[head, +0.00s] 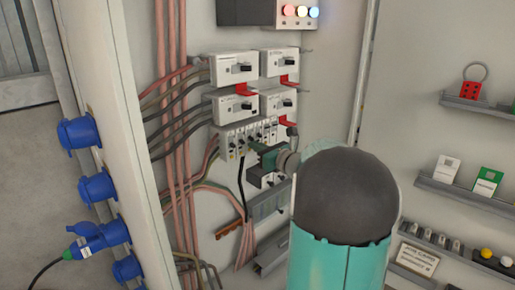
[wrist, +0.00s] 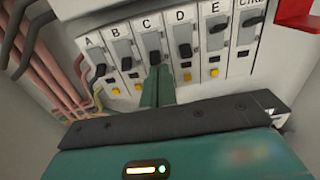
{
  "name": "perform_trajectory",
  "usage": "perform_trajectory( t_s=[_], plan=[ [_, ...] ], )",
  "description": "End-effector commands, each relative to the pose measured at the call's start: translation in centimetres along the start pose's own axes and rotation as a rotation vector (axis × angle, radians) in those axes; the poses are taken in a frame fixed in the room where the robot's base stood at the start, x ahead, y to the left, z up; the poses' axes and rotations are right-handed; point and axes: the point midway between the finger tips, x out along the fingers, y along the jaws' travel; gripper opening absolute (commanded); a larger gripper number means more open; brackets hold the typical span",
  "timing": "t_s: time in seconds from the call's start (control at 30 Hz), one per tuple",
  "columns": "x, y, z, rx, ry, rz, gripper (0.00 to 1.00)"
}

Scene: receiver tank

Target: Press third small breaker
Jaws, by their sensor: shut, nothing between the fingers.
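The row of small breakers runs across the wrist view, labelled A, B, C, D, E and one partly cut off. The third one, C (wrist: 151,40), has a dark lever (wrist: 154,57) in its lower part. My gripper (wrist: 160,72) is shut and empty, its green fingers directly below C's lever. I cannot tell whether they touch. The fingers hide the area under C where neighbours show orange buttons. Levers A, B and D (wrist: 184,50) also sit low; E (wrist: 218,24) sits higher. In the head view, the small breakers (head: 232,142) are partly behind my gripper (head: 258,153).
Larger breakers (head: 233,68) with red tabs sit above the row. Cables (head: 175,110) run down its left side. Blue sockets (head: 80,133) line the panel at far left. Shelves (head: 465,195) with locks and tags are on the right wall.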

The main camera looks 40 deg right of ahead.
Motion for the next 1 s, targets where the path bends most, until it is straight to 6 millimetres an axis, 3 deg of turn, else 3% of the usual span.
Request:
perform_trajectory(
  t_s=[0.67, 1.0],
  plan=[
    [-0.3, 0.0, 0.8, -0.003, 0.138, 0.000, 0.00],
    [-0.6, 0.0, 1.8, -0.005, 0.308, 0.000, 0.00]
  ],
)
